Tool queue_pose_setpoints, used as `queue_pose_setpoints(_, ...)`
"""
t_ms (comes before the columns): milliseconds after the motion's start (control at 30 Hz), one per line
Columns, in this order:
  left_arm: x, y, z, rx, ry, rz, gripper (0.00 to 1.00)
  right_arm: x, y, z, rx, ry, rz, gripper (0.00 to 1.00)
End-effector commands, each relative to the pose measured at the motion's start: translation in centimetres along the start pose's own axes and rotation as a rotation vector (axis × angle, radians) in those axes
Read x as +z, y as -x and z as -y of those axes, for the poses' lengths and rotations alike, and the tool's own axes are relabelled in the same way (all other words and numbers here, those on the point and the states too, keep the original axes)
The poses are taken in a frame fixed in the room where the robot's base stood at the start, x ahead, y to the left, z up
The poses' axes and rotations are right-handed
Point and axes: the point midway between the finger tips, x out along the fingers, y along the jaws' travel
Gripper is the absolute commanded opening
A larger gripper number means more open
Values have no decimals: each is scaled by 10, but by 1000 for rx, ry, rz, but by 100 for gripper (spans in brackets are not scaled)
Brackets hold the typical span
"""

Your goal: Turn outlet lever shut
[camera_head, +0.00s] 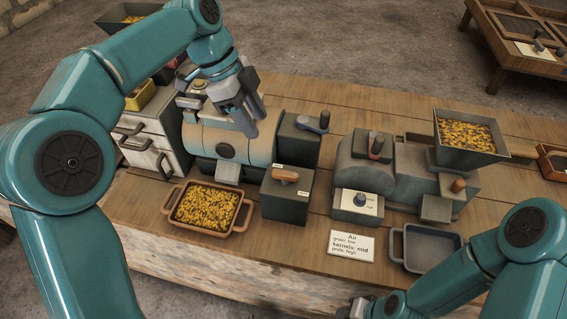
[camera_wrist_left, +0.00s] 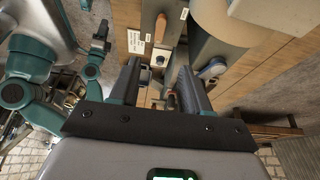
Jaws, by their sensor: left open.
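My left gripper (camera_head: 243,112) is open and empty above the cream drum machine (camera_head: 247,142); its spread fingers also show in the left wrist view (camera_wrist_left: 160,82). No lever is between its fingers in the head view. A lever with an orange-brown handle (camera_head: 286,175) lies on the dark box in front of the drum. A dark lever with a grey hub (camera_head: 314,122) sits on the block right of the drum. Another brown-handled lever (camera_head: 375,144) stands on the right machine. I cannot tell which is the outlet lever. My right gripper (camera_head: 357,308) is partly cut off at the bottom edge.
A brown tray of yellow grain (camera_head: 173,222) stands front left. A grain-filled hopper (camera_head: 438,148) tops the right machine. A drawer cabinet (camera_head: 152,128) stands left of the drum.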

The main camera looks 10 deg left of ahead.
Motion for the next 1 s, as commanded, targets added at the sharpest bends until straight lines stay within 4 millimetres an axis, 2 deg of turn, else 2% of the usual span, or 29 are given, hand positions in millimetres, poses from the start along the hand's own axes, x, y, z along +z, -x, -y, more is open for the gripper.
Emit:
queue_pose_setpoints(400,0,-94,-6,7,0,0,47,0,-11,-4,0,0,0,43)
queue_pose_setpoints(600,0,-134,-4,4,1,0,47,0,-12,-5,0,0,0,43)
queue_pose_setpoints(800,0,-153,-2,2,0,0,47,0,-12,-5,0,0,0,43)
queue_pose_setpoints(1000,0,-157,-1,1,0,0,47,0,-12,-5,0,0,0,43)
